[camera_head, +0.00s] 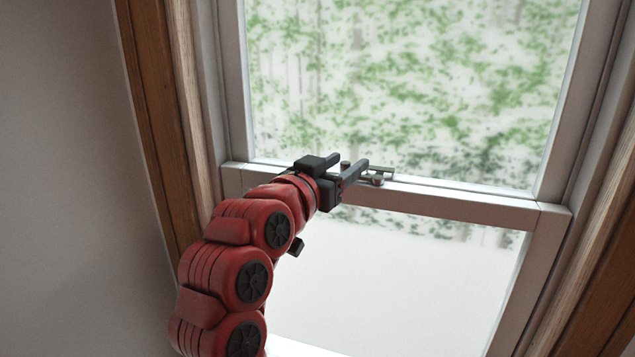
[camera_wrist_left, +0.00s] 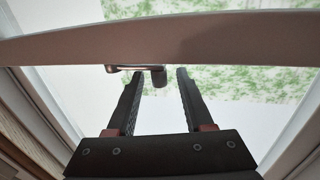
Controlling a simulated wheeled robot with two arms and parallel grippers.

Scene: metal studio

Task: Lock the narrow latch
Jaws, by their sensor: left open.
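The narrow latch (camera_head: 377,177) is a small metal piece on the white middle rail of the window. In the head view it shows just past my left gripper's fingers, partly hidden by them. In the left wrist view the latch (camera_wrist_left: 157,76) shows as a grey metal part under the rail's edge, between and just beyond the fingertips. My left gripper (camera_head: 349,163) is open, with its two dark fingers apart and reaching to the rail. I cannot tell whether a finger touches the latch. My right gripper is not in view.
The white window rail (camera_head: 470,207) runs across between the upper glass pane (camera_head: 420,80) and the lower pane (camera_head: 400,280). Wooden frame sides (camera_head: 150,90) stand left and right. A grey wall (camera_head: 60,180) is at the left. The space before the lower pane at right is clear.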

